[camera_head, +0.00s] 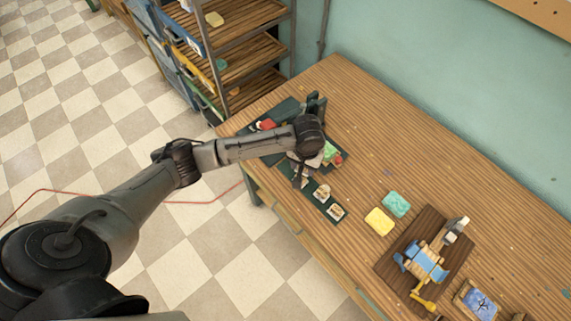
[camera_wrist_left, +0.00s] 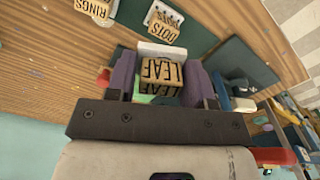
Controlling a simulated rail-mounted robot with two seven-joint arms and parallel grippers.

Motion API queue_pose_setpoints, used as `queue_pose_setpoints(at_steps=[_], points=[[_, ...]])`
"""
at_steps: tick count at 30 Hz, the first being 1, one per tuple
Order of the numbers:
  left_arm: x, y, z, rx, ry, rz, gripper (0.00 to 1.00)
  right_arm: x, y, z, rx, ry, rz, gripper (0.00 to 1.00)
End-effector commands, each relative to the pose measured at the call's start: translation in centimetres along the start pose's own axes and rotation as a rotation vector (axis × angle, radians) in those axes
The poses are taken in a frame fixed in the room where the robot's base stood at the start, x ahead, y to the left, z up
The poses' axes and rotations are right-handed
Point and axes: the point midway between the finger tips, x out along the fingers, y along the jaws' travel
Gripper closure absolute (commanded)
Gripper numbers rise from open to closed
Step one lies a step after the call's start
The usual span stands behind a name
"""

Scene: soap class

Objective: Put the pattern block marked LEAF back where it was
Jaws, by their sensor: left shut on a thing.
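The wooden block marked LEAF (camera_wrist_left: 160,72) is between the two fingers of my left gripper (camera_wrist_left: 160,82), which is shut on it. In the head view the left gripper (camera_head: 304,170) is over the dark green strip (camera_head: 327,202) near the table's front edge. The wrist hides most of the block there. The block marked DOTS (camera_wrist_left: 164,20) lies on the strip, and the block marked RINGS (camera_wrist_left: 97,9) lies further along it. Whether LEAF touches the strip I cannot tell. My right gripper is not in view.
A yellow soap (camera_head: 379,221) and a teal soap (camera_head: 396,204) lie on the table. A dark board (camera_head: 400,242) with a blue and wooden device stands right of them. Green and red items sit close beside my gripper. A shelf rack (camera_head: 245,50) stands beyond the table's left end.

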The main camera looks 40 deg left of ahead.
Motion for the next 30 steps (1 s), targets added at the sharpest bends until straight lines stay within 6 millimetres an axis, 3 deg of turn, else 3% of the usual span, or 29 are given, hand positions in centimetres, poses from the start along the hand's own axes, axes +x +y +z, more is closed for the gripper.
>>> queue_pose_setpoints(at_steps=[6,12,20,30], points=[[2.7,-4.1,-1.6,-0.003,0.0,-0.002,0.75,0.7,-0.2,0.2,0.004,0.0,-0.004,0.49],[4.0,-6.2,-2.4,0.0,-0.001,-0.001,0.75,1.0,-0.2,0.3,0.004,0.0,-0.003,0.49],[4.7,-6.7,-2.5,0.002,-0.001,0.001,0.75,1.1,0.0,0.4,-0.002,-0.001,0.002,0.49],[8.3,-6.7,-2.5,0.002,0.0,-0.001,0.75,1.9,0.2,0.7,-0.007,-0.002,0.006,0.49]])
